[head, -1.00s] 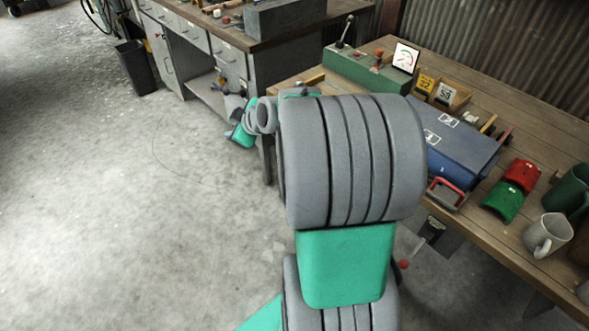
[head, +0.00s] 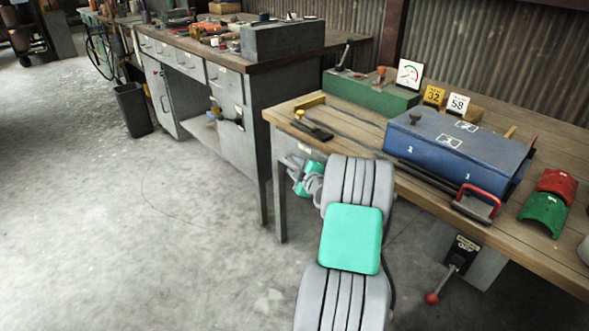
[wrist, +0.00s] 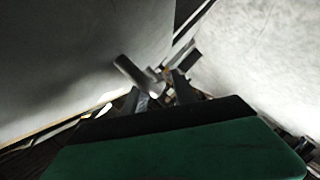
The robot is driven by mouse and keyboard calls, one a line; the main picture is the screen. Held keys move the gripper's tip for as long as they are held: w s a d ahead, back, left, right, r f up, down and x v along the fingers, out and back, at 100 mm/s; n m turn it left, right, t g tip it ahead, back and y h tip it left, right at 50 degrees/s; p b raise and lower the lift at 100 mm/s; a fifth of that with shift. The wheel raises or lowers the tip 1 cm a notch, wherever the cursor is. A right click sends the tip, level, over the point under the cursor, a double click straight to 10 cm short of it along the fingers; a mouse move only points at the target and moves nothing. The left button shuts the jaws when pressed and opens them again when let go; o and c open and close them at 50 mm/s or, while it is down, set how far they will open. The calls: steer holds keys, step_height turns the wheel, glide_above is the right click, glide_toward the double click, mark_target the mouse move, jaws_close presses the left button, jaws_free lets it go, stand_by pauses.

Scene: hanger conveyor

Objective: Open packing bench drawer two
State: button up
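A grey metal bench (head: 252,120) with a wooden top stands at the back left. Its drawer fronts (head: 222,77) carry small pale labels and look closed. I cannot read which is drawer two, nor be sure this is the packing bench. In the head view my arm reaches toward the left end of the nearer wooden bench (head: 400,185), and its far end is mostly hidden behind my own links. In the wrist view my gripper (wrist: 164,92) shows as dark fingers, with a grey bar-like piece beside them. The view is too dark to tell their opening or any contact.
The nearer bench holds a blue case (head: 450,145), a green control box (head: 370,95), number cards (head: 457,103) and red and green curved pieces (head: 545,212). A red-knobbed lever (head: 432,297) hangs below it. A black bin (head: 133,108) stands left; floor there is clear.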

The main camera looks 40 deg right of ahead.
steer(key=shift+w+d, duration=0.1)
steer(key=shift+w, duration=0.15)
steer(key=shift+c, duration=0.5)
jaws_close()
stand_by(0.8)
